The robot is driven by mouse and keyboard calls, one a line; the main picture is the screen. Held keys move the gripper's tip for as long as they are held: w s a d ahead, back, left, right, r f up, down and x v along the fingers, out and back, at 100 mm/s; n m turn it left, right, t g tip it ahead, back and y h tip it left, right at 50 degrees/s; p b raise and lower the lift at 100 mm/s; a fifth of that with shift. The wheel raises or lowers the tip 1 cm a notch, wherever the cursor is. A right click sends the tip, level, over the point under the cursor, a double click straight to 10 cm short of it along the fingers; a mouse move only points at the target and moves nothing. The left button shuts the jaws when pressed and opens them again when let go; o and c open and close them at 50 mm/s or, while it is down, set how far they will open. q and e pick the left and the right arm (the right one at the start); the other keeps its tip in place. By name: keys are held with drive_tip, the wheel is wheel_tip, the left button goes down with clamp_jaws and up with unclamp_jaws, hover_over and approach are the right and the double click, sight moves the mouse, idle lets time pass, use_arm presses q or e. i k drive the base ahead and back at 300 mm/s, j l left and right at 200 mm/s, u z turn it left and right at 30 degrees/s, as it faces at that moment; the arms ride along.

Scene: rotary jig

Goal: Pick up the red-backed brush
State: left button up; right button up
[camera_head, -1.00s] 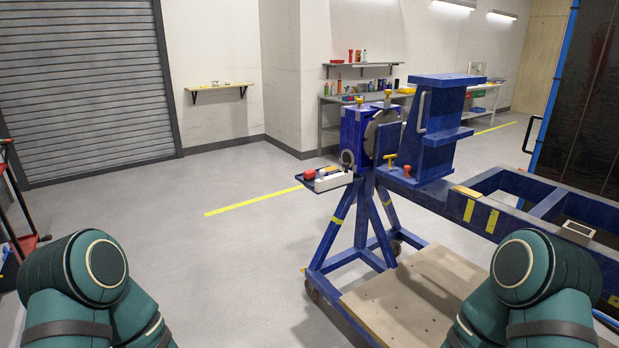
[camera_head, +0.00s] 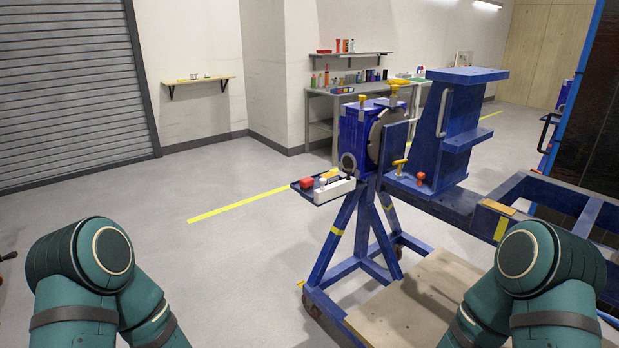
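A small blue tray (camera_head: 301,192) is fixed to the left side of the blue rotary jig (camera_head: 357,138). A red item (camera_head: 307,183) lies at the tray's left end; it may be the red-backed brush, but it is too small to tell. A white box (camera_head: 335,190) stands along the tray's front, and a small yellow item shows behind it. Only the green upper links of my two arms show, at the lower left and lower right. Both of my grippers are out of view. Neither arm reaches the tray.
A shelf (camera_head: 349,54) and a workbench (camera_head: 318,94) with bottles stand at the back wall. A small wall shelf (camera_head: 197,80) is at left. The grey floor left of the jig is clear.

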sight(307, 184)
drive_tip(key=i+j+z, duration=0.45)
drive_tip(key=i+j, duration=1.25)
drive_tip(key=j, duration=0.1)
